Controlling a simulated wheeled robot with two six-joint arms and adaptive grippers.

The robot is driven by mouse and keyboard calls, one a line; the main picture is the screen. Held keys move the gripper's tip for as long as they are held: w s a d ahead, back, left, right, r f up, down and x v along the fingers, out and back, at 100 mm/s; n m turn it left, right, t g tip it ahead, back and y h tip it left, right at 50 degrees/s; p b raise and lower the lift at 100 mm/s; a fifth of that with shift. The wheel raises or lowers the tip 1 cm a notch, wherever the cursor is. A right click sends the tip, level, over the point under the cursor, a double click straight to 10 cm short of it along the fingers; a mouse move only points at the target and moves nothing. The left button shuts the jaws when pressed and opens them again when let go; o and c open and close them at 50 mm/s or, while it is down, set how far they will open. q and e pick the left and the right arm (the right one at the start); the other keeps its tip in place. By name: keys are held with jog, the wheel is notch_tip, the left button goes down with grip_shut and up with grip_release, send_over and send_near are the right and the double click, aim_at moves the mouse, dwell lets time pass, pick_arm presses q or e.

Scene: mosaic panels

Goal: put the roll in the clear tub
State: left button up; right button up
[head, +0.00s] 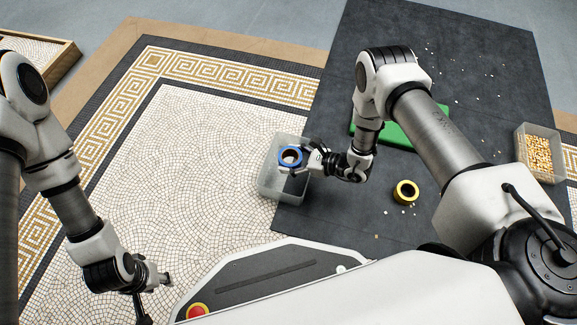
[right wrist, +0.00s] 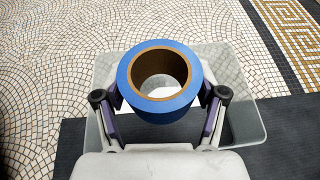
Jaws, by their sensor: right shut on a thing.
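A blue roll of tape (head: 290,156) with a brown core is held between the fingers of my right gripper (head: 305,160). In the right wrist view the roll (right wrist: 160,111) sits between both fingers of the gripper (right wrist: 160,112), its hole facing the camera. The clear tub (head: 268,182) stands on the floor beneath the roll, and its walls also show in the right wrist view (right wrist: 262,125). The roll appears above the tub's opening; its exact height cannot be told. My left gripper (head: 155,285) is at the lower left, away from the tub, its fingers too small to read.
A yellow roll (head: 405,192) lies on the dark mat (head: 470,60) right of the tub. A green thing (head: 395,135) lies partly behind my right arm. A bin of tan pieces (head: 520,145) stands at the right. Small loose pieces dot the mat. The mosaic floor (head: 160,190) left of the tub is clear.

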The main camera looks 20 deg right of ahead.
jog(key=f+b, duration=0.1)
jog(key=w+f+b, duration=0.1)
jog(key=f+b, duration=0.1)
jog(key=f, duration=0.1)
jog(key=shift+w, duration=0.25)
jog(key=shift+r, duration=0.25)
jog(key=shift+f+b, duration=0.4)
jog(key=shift+f, duration=0.2)
jog(key=o, duration=1.2)
jog(key=shift+c, duration=0.2)
